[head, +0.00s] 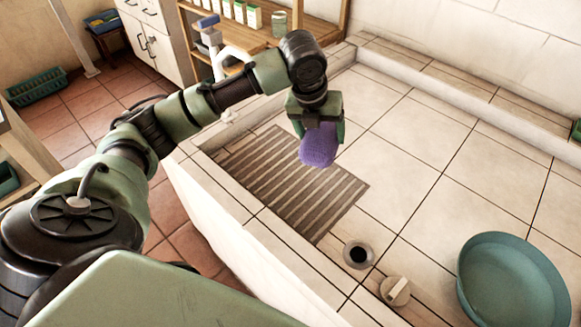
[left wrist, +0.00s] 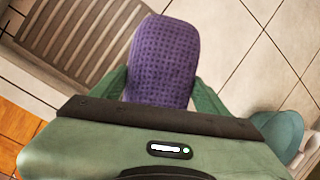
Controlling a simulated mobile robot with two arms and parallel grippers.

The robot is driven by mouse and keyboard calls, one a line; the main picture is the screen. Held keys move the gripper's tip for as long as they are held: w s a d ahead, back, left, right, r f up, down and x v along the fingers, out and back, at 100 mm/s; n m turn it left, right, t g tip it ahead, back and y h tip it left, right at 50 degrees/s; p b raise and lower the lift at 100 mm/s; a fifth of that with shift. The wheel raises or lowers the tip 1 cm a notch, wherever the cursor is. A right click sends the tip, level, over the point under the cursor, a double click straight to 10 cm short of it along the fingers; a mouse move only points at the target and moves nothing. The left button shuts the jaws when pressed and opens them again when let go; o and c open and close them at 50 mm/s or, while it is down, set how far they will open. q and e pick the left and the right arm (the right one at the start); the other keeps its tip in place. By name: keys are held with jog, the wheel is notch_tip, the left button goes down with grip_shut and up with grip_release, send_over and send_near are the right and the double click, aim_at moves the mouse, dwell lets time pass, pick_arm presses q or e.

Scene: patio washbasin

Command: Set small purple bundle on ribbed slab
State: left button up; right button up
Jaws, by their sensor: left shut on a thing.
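The small purple bundle (head: 318,150) is a rounded, textured pad of cloth. My left gripper (head: 319,128) is shut on it and points down, holding it over the washbasin floor. In the left wrist view the bundle (left wrist: 162,60) sits between the two green fingers. The ribbed slab (head: 275,180) is a brown, grooved rectangle set along the basin's near left side. In the head view the bundle appears over the slab's right edge; in the left wrist view the slab (left wrist: 80,35) lies to its left. My right gripper is not in view.
A wooden shelf (head: 240,40) with cartons stands behind. The tiled floor right of the slab is mostly clear.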

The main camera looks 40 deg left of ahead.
pick_arm(q)
jog(key=shift+a+f, duration=0.15)
jog(key=shift+m, duration=0.3)
notch_tip(320, 180, down, 20)
jog(key=shift+r+p, duration=0.1)
jog(key=shift+p, duration=0.6)
jog(key=o, duration=2)
jog(key=v, duration=1.2)
